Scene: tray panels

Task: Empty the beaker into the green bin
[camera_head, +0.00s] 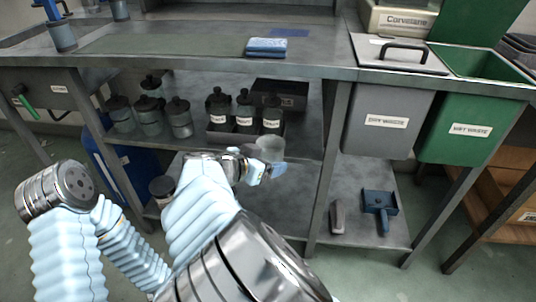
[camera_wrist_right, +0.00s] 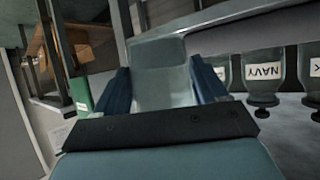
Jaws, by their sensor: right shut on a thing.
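My right gripper (camera_head: 262,168) is shut on a clear beaker (camera_head: 270,148), held in front of the table's lower shelves. In the right wrist view the beaker (camera_wrist_right: 160,72) sits between the two blue fingers (camera_wrist_right: 165,88); I cannot tell what is inside it. The green bin (camera_head: 462,128), labelled "WET WASTE", hangs at the right end of the table with its top open. It is up and to the right of the gripper, well apart from it. My left arm shows at the left, but its gripper is out of view.
A grey bin (camera_head: 388,118) with a handled lid (camera_head: 400,52) hangs left of the green bin. Dark labelled bottles (camera_head: 245,112) stand on the shelf behind the gripper. The table edge (camera_head: 200,62) runs above it. A folded blue cloth (camera_head: 267,46) lies on top.

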